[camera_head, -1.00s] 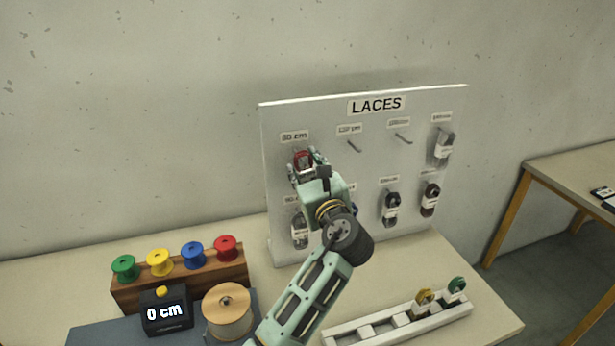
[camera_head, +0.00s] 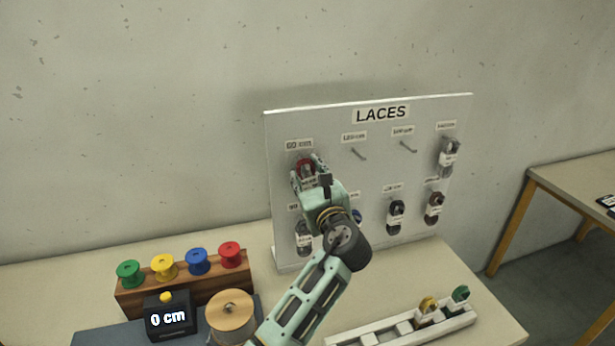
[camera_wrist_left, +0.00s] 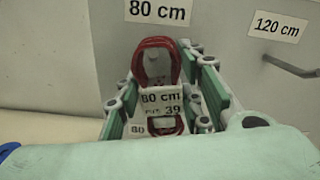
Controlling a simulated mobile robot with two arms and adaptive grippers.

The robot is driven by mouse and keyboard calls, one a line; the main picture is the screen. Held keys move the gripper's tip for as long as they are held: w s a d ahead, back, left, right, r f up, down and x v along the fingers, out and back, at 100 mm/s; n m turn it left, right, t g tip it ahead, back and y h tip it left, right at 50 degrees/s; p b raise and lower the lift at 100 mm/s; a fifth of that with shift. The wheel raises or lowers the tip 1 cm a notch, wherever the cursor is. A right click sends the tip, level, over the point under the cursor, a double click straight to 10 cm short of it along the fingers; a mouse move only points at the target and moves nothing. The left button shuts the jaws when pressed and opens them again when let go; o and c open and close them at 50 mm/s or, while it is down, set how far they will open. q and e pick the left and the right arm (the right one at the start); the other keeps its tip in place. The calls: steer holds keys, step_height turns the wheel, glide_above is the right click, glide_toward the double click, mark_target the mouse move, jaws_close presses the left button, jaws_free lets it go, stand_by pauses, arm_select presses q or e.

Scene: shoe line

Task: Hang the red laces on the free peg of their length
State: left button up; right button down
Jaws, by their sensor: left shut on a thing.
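The red laces (camera_head: 305,166) are a looped bundle with a white band reading 80 cm, also seen in the left wrist view (camera_wrist_left: 157,45). My left gripper (camera_head: 309,178) is shut on the banded part and holds the bundle upright at the board's top left, under the 80 cm sign (camera_wrist_left: 158,10). A grey shape shows inside the red loop in the wrist view; I cannot tell whether the loop is around the peg. The white LACES board (camera_head: 345,115) has bare pegs at 120 cm (camera_head: 358,153) and top third (camera_head: 408,147). My right gripper is not in view.
Dark laces (camera_head: 396,216) and other bundles hang on the lower row and top right. A white tray (camera_head: 385,338) with yellow and green laces lies in front. Colored spools (camera_head: 197,262), a 0 cm display (camera_head: 168,318) and a tan roll (camera_head: 231,312) stand left.

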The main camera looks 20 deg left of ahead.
arm_select(q)
steer(key=o, duration=1.1)
steer(key=shift+c, duration=0.2)
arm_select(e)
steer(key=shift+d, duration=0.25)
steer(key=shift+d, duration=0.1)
